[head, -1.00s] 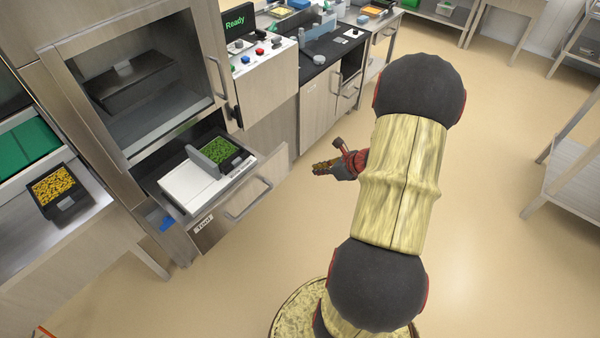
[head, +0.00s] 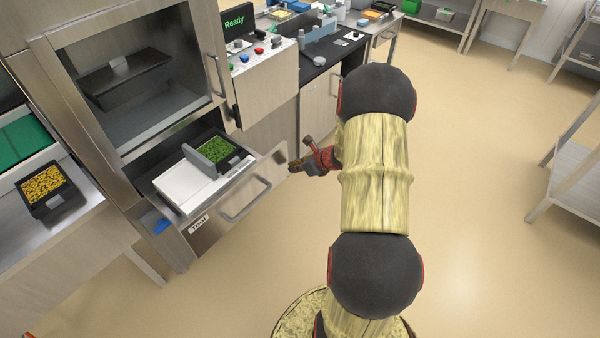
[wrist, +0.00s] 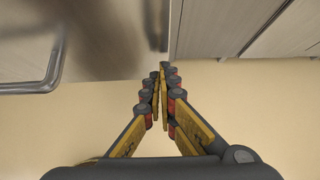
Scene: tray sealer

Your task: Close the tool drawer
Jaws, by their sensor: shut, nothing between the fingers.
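The tool drawer (head: 232,207) stands pulled out below the sealer's window, with its bar handle (head: 246,203) on the front and a label reading "Tool" at its left end. In the drawer lie a white plate (head: 186,186) and a tray of green contents (head: 217,149). My gripper (head: 292,168) is shut and empty, just right of the drawer front's right end. In the wrist view my gripper (wrist: 160,72) shows its fingertips together, below the drawer front (wrist: 90,38). The handle (wrist: 52,70) is at the left there. No contact is clear.
The control box (head: 264,80) with a "Ready" screen stands above right of the drawer. Cabinet doors (wrist: 225,28) lie beyond the fingertips. A side table with a tray of yellow pieces (head: 45,187) is at the left. The floor (head: 480,200) at right is clear.

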